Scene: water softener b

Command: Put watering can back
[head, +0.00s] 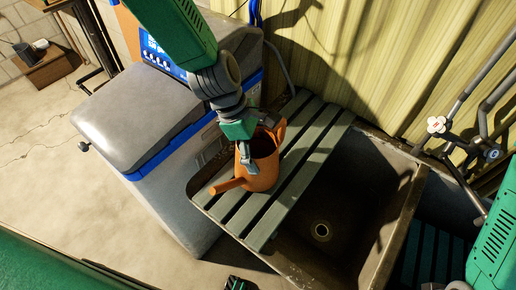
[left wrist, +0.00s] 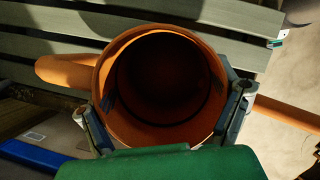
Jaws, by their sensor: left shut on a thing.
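The orange watering can (head: 265,172) is upright over the slatted grey-green rack (head: 290,188) at the sink's left side. I cannot tell whether its base touches the slats. Its spout (head: 228,185) points to the lower left in the head view. My left gripper (head: 248,150) reaches down from above and is shut on the can. In the left wrist view, its fingers (left wrist: 168,112) lie on both sides of the can's round open top (left wrist: 112,75), with the thick handle (left wrist: 65,70) at left and the spout (left wrist: 290,112) at right. My right gripper does not show.
The dark sink basin (head: 340,215) with a drain lies right of the rack. The grey water softener (head: 150,115) with blue trim stands close at left. A tap (head: 437,125) and pipes are at right. A corrugated wall (head: 370,60) stands behind. Open floor lies far left.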

